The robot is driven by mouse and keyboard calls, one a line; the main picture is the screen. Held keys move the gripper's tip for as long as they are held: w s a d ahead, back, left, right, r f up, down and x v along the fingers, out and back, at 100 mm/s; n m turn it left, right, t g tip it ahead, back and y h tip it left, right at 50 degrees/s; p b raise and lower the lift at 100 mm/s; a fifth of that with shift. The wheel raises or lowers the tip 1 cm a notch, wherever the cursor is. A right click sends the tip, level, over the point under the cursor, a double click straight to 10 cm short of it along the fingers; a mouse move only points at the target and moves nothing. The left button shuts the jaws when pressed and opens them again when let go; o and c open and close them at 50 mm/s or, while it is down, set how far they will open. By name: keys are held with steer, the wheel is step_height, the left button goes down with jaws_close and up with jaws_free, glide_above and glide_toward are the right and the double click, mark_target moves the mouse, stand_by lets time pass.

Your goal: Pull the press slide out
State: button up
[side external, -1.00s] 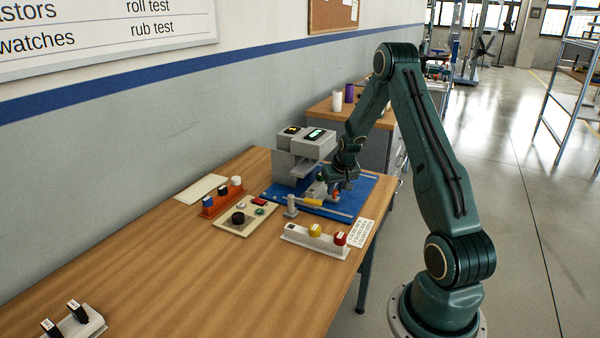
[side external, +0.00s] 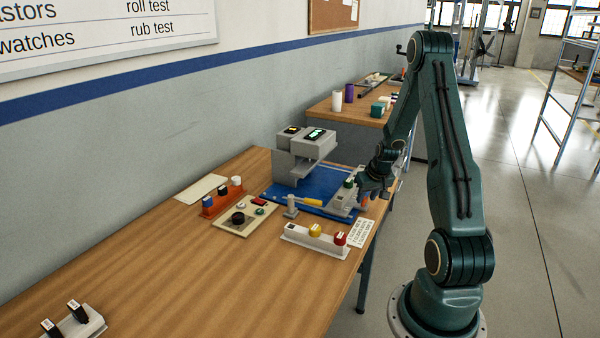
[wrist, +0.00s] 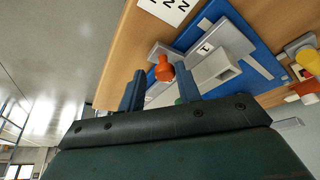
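The grey press (side external: 305,148) stands on a blue base plate (side external: 320,183) on the wooden bench. Its grey slide (side external: 343,204) sits out from under the press head, at the front-right end of the plate. In the wrist view the slide (wrist: 212,72) carries a small white label and an orange knob (wrist: 163,68) at its near end. My gripper (side external: 368,188) is at the slide's outer end. In the wrist view my gripper (wrist: 161,78) has its fingers apart, one on each side of the knob, with gaps visible. The side view hides the finger contact.
A white block with yellow and red knobs (side external: 315,238), a control panel (side external: 245,216) and an orange block with knobs (side external: 222,200) stand left and in front of the press. The bench's left part is mostly clear.

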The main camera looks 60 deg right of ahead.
steer(key=shift+o, duration=0.7)
steer(key=shift+w, duration=0.1)
steer(key=shift+r, duration=0.15)
steer(key=v, duration=1.1)
steer(key=shift+s+a+r, duration=0.15)
steer(key=shift+s+r, duration=0.1)
steer(key=shift+r, duration=0.05)
